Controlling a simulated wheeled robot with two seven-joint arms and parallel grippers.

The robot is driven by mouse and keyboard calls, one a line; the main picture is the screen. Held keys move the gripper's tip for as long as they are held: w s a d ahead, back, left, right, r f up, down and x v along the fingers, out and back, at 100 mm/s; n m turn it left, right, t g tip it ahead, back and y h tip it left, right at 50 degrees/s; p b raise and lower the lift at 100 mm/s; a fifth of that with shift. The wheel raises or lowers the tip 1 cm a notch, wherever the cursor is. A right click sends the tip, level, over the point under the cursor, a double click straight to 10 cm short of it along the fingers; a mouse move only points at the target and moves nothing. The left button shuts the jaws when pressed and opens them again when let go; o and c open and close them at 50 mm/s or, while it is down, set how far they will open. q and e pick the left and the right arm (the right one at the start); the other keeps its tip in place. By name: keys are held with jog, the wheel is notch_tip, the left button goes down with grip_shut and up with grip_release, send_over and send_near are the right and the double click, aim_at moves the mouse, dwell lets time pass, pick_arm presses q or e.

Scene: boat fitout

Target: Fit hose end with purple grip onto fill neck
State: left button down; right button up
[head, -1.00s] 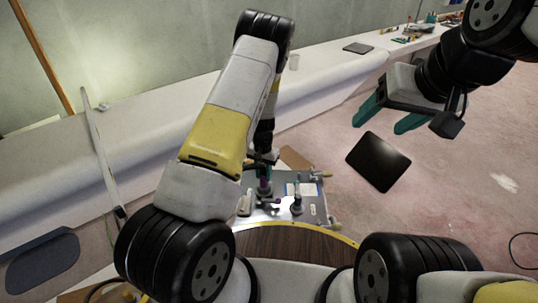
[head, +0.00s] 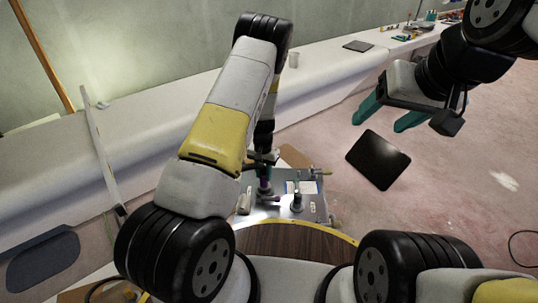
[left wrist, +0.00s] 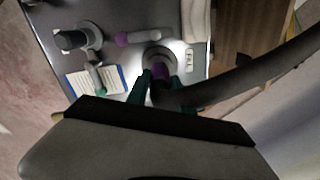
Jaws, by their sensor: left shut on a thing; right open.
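My left gripper (left wrist: 160,82) has its teal fingers shut on the hose end with a purple grip (left wrist: 159,71). The dark hose (left wrist: 250,72) runs off to the right in the left wrist view. The hose end is at a round metal collar (left wrist: 160,53), apparently the fill neck, on the grey metal plate (left wrist: 60,15). The gripper hides the contact, so I cannot tell how far it is seated. In the head view the purple grip (head: 264,185) shows below my left wrist, over the plate. My right gripper (head: 390,112) is open and empty, high at the right.
A dark-topped fitting (left wrist: 75,39), a grey part with a purple end (left wrist: 123,39) and a blue-edged label (left wrist: 96,80) are on the plate. A black panel (head: 378,160) is on the floor at right. A long white ledge (head: 330,82) runs along the wall.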

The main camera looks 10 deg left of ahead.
pick_arm(q)
jog(key=shift+c, duration=2.3)
grip_release()
jog(key=shift+r, duration=4.25)
